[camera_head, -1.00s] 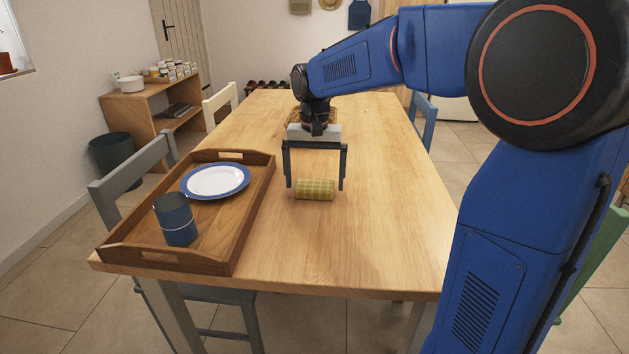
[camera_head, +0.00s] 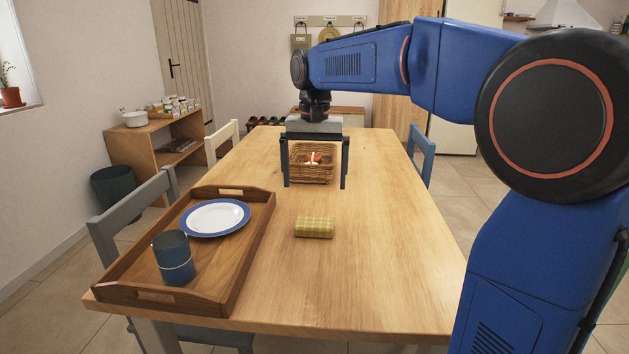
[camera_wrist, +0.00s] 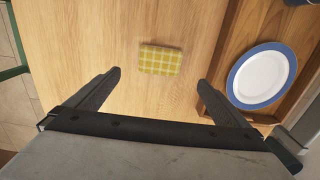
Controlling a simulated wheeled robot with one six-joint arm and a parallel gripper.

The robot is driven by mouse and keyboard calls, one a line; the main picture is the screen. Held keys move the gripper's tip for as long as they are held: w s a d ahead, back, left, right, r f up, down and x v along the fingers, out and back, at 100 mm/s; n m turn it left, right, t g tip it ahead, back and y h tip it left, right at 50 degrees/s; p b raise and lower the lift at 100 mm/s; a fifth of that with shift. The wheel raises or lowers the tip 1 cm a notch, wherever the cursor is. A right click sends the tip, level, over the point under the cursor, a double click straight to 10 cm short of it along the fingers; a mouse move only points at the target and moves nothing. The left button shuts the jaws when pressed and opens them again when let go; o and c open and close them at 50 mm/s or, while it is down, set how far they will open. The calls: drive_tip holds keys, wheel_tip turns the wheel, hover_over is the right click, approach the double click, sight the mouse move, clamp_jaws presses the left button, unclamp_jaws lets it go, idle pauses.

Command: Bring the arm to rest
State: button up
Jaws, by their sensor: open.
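My gripper (camera_head: 315,185) is open and empty, held above the wooden table. Its two fingers point down, and they also show apart in the wrist view (camera_wrist: 160,80). A folded yellow-green checked cloth (camera_head: 314,227) lies on the table, nearer the front than the gripper and apart from it. In the wrist view the cloth (camera_wrist: 160,60) lies beyond the fingertips, clear of both. My blue arm reaches in from the right.
A wooden tray (camera_head: 238,268) at the table's left holds a blue-rimmed plate (camera_head: 215,217) and a dark blue cup (camera_head: 174,259). A wicker basket (camera_head: 312,177) stands behind the gripper. Chairs line the sides. The table's (camera_head: 385,270) right front is clear.

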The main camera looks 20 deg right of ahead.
sight(315, 222)
wheel_tip(315, 222, down, 12)
drive_tip(key=shift+f, duration=0.2)
drive_tip(key=shift+r, duration=0.15)
idle(0.6)
